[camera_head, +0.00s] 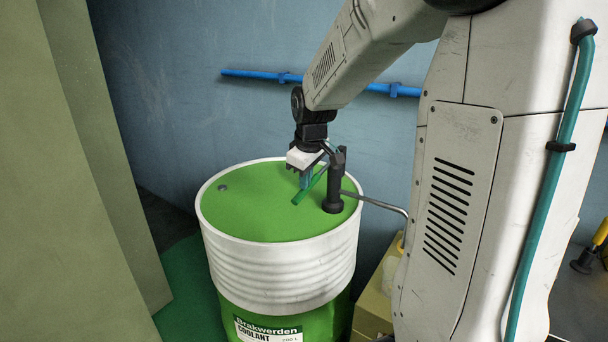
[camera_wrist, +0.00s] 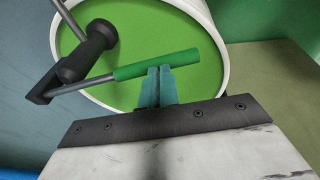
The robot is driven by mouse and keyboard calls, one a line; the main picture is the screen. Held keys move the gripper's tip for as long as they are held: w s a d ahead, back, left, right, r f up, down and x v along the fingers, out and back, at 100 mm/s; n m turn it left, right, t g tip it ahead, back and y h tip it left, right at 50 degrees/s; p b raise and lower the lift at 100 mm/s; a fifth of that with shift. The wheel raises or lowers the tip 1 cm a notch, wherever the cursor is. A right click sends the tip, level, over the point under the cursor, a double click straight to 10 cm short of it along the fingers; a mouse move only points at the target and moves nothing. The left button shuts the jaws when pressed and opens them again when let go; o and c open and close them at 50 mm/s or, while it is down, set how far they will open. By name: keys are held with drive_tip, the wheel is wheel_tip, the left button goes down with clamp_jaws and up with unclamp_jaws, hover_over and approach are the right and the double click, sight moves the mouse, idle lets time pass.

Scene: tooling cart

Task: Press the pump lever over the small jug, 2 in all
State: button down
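The black pump (camera_head: 334,188) stands upright on the green lid of the drum. Its lever (camera_head: 311,187) has a green grip and slants down to the left; it also shows in the wrist view (camera_wrist: 180,61). My gripper (camera_head: 305,186) is over the lid, beside the pump, at the lever's green grip. In the wrist view its teal fingers (camera_wrist: 159,70) are together, with their tips overlapping the grip's edge; I cannot tell whether they touch it. A pale thing (camera_head: 393,274) below the spout may be the small jug, mostly hidden by my body.
The white-banded coolant drum (camera_head: 280,272) stands against the blue wall. A grey spout pipe (camera_head: 375,202) runs right from the pump. A yellowish box (camera_head: 373,305) is beside the drum. A blue wall pipe (camera_head: 250,74) runs behind my arm. An olive panel stands at left.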

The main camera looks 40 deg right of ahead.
drive_tip(key=shift+s+a+f, duration=0.2)
drive_tip(key=shift+s+f, duration=0.05)
drive_tip(key=shift+f, duration=0.35)
drive_tip(key=w+v, duration=0.1)
drive_tip(key=v, duration=1.4)
drive_tip(key=shift+a, duration=0.15)
drive_tip(key=shift+s+r, duration=0.1)
